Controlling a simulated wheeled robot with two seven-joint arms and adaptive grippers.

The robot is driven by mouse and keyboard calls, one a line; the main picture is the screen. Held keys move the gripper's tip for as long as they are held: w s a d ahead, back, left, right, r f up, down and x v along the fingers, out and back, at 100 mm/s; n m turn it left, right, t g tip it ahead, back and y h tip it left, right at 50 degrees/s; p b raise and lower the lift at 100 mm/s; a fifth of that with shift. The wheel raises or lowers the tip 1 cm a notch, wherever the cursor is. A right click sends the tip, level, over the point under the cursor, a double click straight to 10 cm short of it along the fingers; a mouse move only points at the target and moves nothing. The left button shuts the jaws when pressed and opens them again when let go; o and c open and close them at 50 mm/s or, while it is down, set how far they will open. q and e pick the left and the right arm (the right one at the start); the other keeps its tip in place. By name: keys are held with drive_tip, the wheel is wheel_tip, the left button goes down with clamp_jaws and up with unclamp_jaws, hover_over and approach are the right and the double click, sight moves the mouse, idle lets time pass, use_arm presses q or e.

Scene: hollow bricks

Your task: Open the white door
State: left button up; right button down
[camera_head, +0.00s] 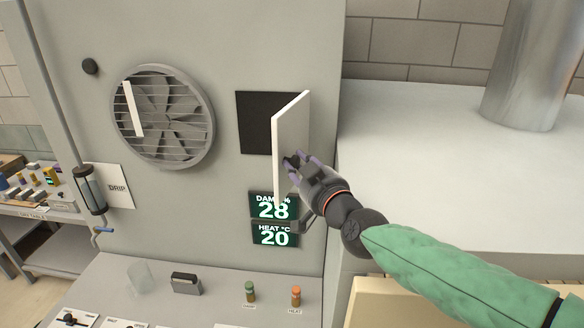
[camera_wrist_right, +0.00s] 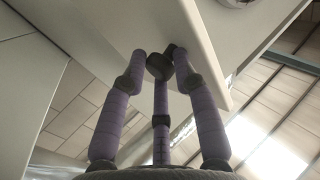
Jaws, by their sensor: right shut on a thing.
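The white door (camera_head: 291,128) stands swung out from the grey wall panel, at a wide angle to it. A dark square opening (camera_head: 257,122) shows to its left. My right gripper (camera_head: 292,163) is at the door's lower part, its purple fingers closed on a small dark knob. In the right wrist view the fingers (camera_wrist_right: 162,62) meet around the dark knob (camera_wrist_right: 160,66) on the door's pale face (camera_wrist_right: 140,30). My left gripper is not in view.
A round fan grille (camera_head: 162,115) is left of the opening. Green displays (camera_head: 273,219) reading 28 and 20 sit below the door. A glass (camera_head: 140,276), a dark holder (camera_head: 186,283) and two small bottles (camera_head: 250,291) stand on the ledge. A pale counter (camera_head: 430,170) lies right.

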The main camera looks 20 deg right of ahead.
drive_tip(key=shift+d+r+h, duration=0.4)
drive_tip(key=shift+d+r, duration=0.1)
drive_tip(key=shift+r, duration=0.25)
drive_tip(key=c, duration=1)
unclamp_jaws()
drive_tip(key=shift+w+d+f, duration=0.1)
drive_tip(key=shift+w, duration=0.05)
drive_tip(key=shift+o, duration=0.2)
drive_tip(key=shift+w+d+f, duration=0.35)
drive_tip(key=shift+w+f, duration=0.05)
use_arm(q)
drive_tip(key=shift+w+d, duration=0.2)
use_arm(e)
drive_tip(key=shift+s+a+f, duration=0.1)
drive_tip(key=shift+a+f, duration=0.4)
drive_tip(key=shift+f, duration=0.05)
drive_tip(key=s+r, duration=0.1)
drive_tip(key=s, duration=0.6)
drive_tip(key=shift+s+d+r, duration=0.25)
drive_tip(key=shift+s, duration=0.1)
drive_tip(key=shift+r, duration=0.1)
